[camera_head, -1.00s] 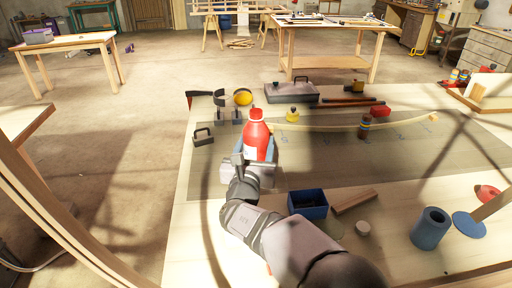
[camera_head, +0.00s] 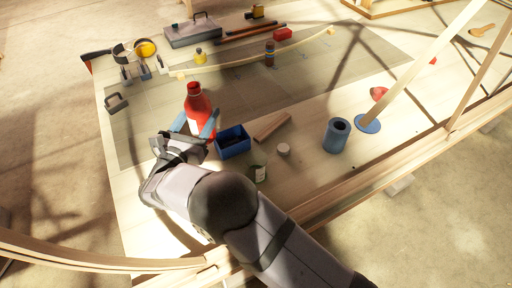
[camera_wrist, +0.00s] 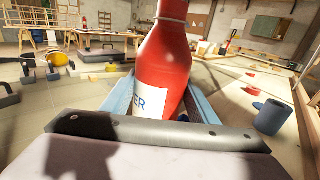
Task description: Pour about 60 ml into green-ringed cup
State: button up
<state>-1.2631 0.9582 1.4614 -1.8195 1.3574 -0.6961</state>
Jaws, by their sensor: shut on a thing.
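My gripper (camera_head: 194,125) is shut on a red bottle (camera_head: 197,103) with a white label. In the wrist view the bottle (camera_wrist: 165,62) stands between the blue fingers (camera_wrist: 155,104), close to upright, with its top cut off by the frame. A small cup (camera_head: 258,174) with a dark green upper part and a pale patch is beside my forearm, nearer the table's front edge. I cannot make out a clear ring or its contents. The bottle is apart from this cup, farther back and to the left.
A blue open box (camera_head: 232,142) sits right of the bottle, with a wooden block (camera_head: 272,127) and a pale round piece (camera_head: 283,149) beyond. A blue cylinder (camera_head: 337,135) stands farther right. A bent lath (camera_head: 235,62) lies behind. The mat's middle is mostly clear.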

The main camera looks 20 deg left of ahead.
jog(key=s+d+m+h+p, duration=0.3)
jog(key=d+h, duration=0.2)
jog(key=d, duration=0.2)
jog(key=shift+s+g+p, duration=0.2)
jog(key=shift+g+p, duration=0.1)
jog(key=shift+m, duration=0.5)
